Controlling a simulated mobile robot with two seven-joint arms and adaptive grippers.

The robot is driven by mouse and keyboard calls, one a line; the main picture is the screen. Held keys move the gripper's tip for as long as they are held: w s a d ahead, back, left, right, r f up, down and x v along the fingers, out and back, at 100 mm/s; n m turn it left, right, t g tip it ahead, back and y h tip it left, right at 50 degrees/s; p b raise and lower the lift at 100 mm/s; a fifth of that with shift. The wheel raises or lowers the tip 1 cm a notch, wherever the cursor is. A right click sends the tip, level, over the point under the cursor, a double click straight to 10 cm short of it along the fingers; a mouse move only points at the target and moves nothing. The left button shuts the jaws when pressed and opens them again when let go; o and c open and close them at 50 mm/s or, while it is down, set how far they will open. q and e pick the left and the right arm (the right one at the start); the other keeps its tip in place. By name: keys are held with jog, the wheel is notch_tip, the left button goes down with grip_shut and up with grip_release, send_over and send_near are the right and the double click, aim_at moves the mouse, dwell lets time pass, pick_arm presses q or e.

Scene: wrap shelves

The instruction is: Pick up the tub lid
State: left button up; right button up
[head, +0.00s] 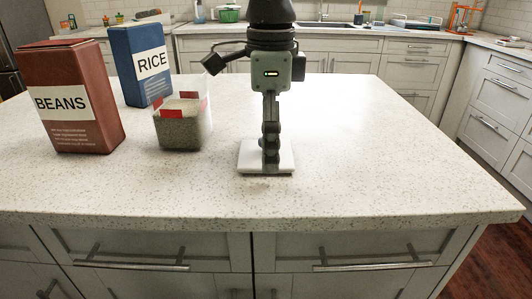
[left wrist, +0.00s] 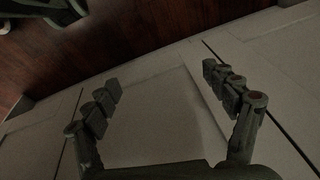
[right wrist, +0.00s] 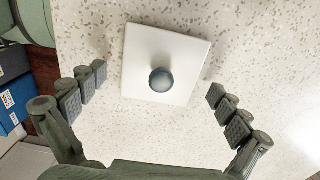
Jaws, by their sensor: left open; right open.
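The tub lid (head: 250,160) is a white square plate lying flat on the speckled counter. In the right wrist view the lid (right wrist: 150,45) has a round grey knob (right wrist: 161,79) near its middle. My right gripper (head: 270,162) points down over the lid, seen edge-on in the head view, and partly hides it. In the right wrist view its open fingers (right wrist: 158,83) are spread on either side of the knob, with nothing between them in contact. My left gripper (left wrist: 162,88) is open and empty, facing cabinet fronts and the floor; it is outside the head view.
A clear tub (head: 183,132) of grain with red labels stands left of the lid. A red BEANS box (head: 88,130) and a blue RICE box (head: 150,85) stand farther left. The counter (head: 390,150) is clear to the right. Its front edge is near.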

jog(key=shift+c, duration=0.5)
jog(key=c, duration=0.9)
jog(key=shift+r, duration=0.1)
jog(key=shift+c, duration=0.2)
